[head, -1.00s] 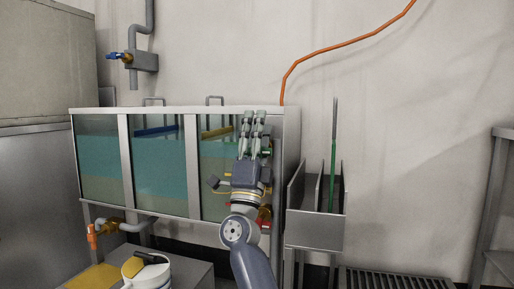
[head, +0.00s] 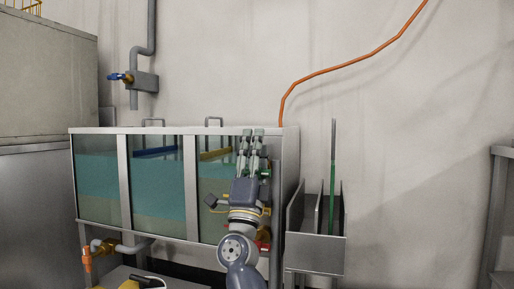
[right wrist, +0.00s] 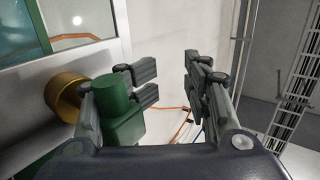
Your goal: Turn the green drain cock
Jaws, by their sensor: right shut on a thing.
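The green drain cock shows as a small green piece beside my fingers in the head view (head: 265,172). In the right wrist view its thick green handle (right wrist: 122,118) stands out from a round brass fitting (right wrist: 66,97) at the left. My right gripper (head: 250,140) is at the right end of the tank front, fingers up. Part of the handle is hidden by that finger. My left gripper is not in view.
The glass-fronted tank (head: 122,190) holds greenish liquid. A red cock (head: 263,240) is below the gripper, an orange one (head: 87,258) at lower left, a blue-handled valve (head: 122,77) on the wall pipe. A metal rack (head: 315,255) stands close on the right.

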